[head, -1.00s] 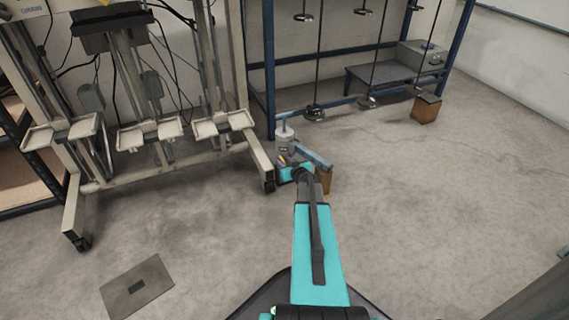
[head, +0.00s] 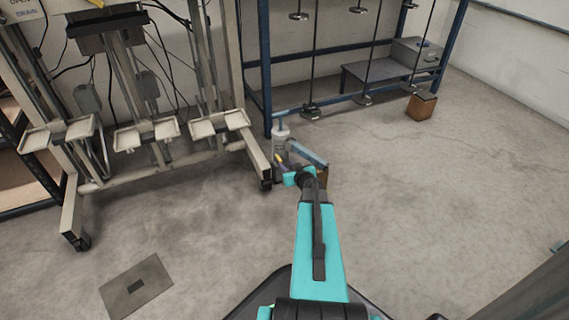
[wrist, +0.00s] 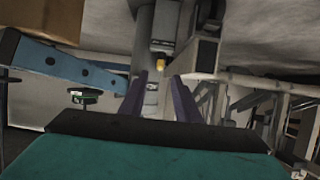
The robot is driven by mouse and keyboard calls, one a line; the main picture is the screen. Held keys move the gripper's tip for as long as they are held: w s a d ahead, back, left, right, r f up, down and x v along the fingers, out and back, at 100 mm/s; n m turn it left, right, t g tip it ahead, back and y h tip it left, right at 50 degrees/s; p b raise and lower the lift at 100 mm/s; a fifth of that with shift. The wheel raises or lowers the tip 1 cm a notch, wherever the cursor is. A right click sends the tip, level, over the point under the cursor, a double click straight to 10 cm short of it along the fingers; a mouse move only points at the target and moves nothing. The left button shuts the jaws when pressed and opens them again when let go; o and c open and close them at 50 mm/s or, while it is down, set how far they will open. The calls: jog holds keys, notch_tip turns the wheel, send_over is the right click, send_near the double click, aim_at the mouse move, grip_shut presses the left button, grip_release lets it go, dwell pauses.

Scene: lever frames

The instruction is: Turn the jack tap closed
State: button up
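The grey jack (head: 281,136) stands on the floor beside the rack's front foot, with a blue lever beam (head: 308,153) next to it. In the wrist view its grey body (wrist: 151,92) shows behind my fingers, and the blue beam (wrist: 70,65) runs to the left. A small yellow knob (wrist: 160,66), which looks like the tap, sticks out of a dark fitting on the jack. My gripper (wrist: 161,88) is open, its two purple fingers apart with nothing between them. The knob shows in line with the gap, near the fingertips; I cannot tell whether they touch.
A wooden block (head: 323,178) stands under the beam, partly hidden by my arm. A pale rack (head: 150,133) with trays stands left; a blue frame with hanging rods (head: 310,60) stands behind. A second wooden block (head: 421,106) lies right.

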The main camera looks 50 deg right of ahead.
jog(key=p+v, duration=0.1)
jog(key=v, duration=0.5)
jog(key=shift+s+a+r, duration=0.15)
jog(key=shift+s+r, duration=0.05)
jog(key=shift+s, duration=0.15)
dwell(0.4)
